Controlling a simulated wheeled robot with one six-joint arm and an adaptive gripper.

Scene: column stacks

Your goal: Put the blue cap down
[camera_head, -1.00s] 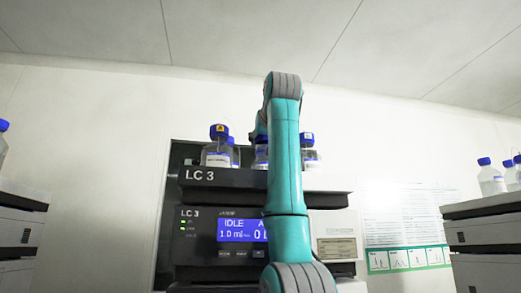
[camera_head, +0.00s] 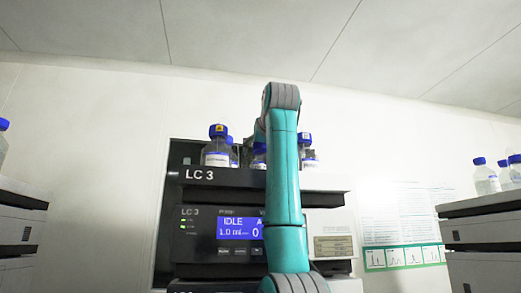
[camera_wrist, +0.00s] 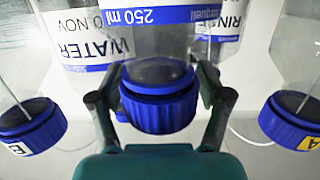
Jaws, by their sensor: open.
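In the wrist view, a blue cap (camera_wrist: 160,108) sits between the two dark fingers of my gripper (camera_wrist: 160,98). The fingers are open, one on each side, with a visible gap to the cap. The cap appears to be at the neck of a clear bottle with a 250 ml label (camera_wrist: 150,18); whether it is seated or loose I cannot tell. In the head view my arm hides the gripper and much of a middle blue-capped bottle (camera_head: 259,157) on the LC 3 unit.
In the wrist view, blue-capped bottles stand close on the left (camera_wrist: 30,127) and right (camera_wrist: 292,122). In the head view, a bottle (camera_head: 217,152) and another (camera_head: 308,155) flank my arm on top of the LC 3 unit (camera_head: 235,178). More bottles (camera_head: 486,180) stand on equipment at right.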

